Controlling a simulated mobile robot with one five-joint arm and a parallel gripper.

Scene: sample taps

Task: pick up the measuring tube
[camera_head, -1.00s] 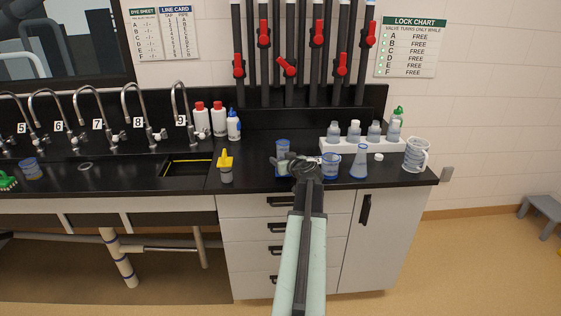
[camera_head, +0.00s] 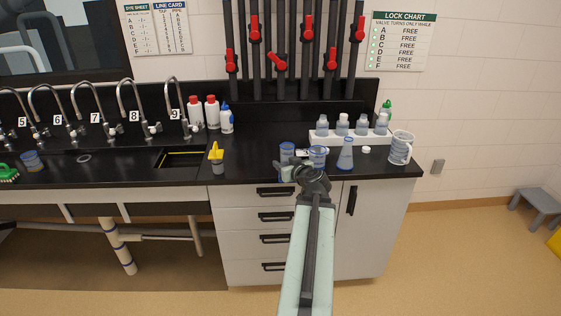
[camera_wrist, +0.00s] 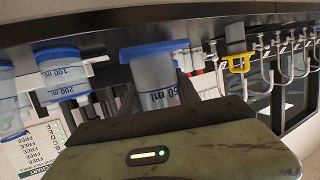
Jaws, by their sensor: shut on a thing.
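The measuring tube (camera_head: 287,153) is a clear bluish cylinder near the front of the black counter. In the wrist view the tube (camera_wrist: 153,77) has a blue flange, and part of an "ml" marking shows. My gripper (camera_head: 291,170) is shut on it, with the dark jaws around its body in the wrist view. The arm and gripper partly cover the tube's lower part in the head view. I cannot tell whether its base touches the counter.
A blue-marked beaker (camera_head: 318,153) stands close right of the tube, partly behind my wrist. A conical flask (camera_head: 346,157), a pitcher (camera_head: 401,148) and a white bottle rack (camera_head: 350,140) stand further right. A yellow-topped bottle (camera_head: 217,160) stands left, beside a sink opening.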

